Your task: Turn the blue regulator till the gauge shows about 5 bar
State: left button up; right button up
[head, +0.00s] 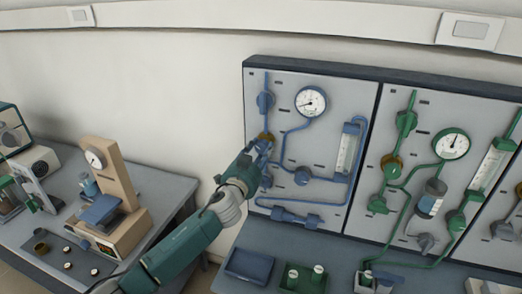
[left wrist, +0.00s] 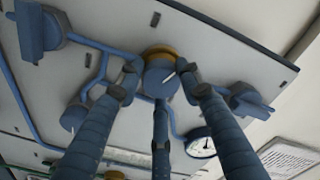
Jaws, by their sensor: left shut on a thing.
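The blue regulator is a round blue knob with a brass collar on the left panel's blue pipework. In the left wrist view the knob (left wrist: 158,78) sits between my fingers, with a white mark on its face. In the head view its brass collar (head: 266,136) shows just above my left gripper (head: 261,149), which hides most of the knob. My left gripper (left wrist: 161,88) is shut on the knob. The blue line's gauge (head: 310,102) is up and right of it; its needle points left and slightly down, but the numbers are too small to read. My right gripper is not in view.
Other blue valves (head: 265,102) and a flow tube (head: 347,150) are close around my gripper. A green-piped panel (head: 400,105) stands to the right. Trays (head: 249,265) lie on the bench below. A side table (head: 165,190) with instruments is at the left.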

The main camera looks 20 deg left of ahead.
pick_arm(q)
jog(key=m, duration=0.5)
jog(key=shift+a+f+m+p, duration=0.2)
jog(key=shift+m+p, duration=0.1)
jog(key=shift+p, duration=0.05)
jog(key=m+p, duration=0.1)
jog(key=m, duration=0.4)
jog(key=shift+r, duration=0.15)
jog(key=m+p, duration=0.1)
jog(key=m, duration=0.5)
jog(key=shift+r+p, duration=0.2)
jog(key=shift+p, duration=0.1)
jog(key=m+p, duration=0.1)
jog(key=m, duration=0.3)
jog(key=shift+w+r+m, duration=0.1)
jog(key=shift+r+m, duration=0.05)
jog(key=shift+m, duration=0.25)
jog(key=shift+p, duration=0.3)
jog(key=shift+r, duration=0.1)
jog(key=o, duration=1.1)
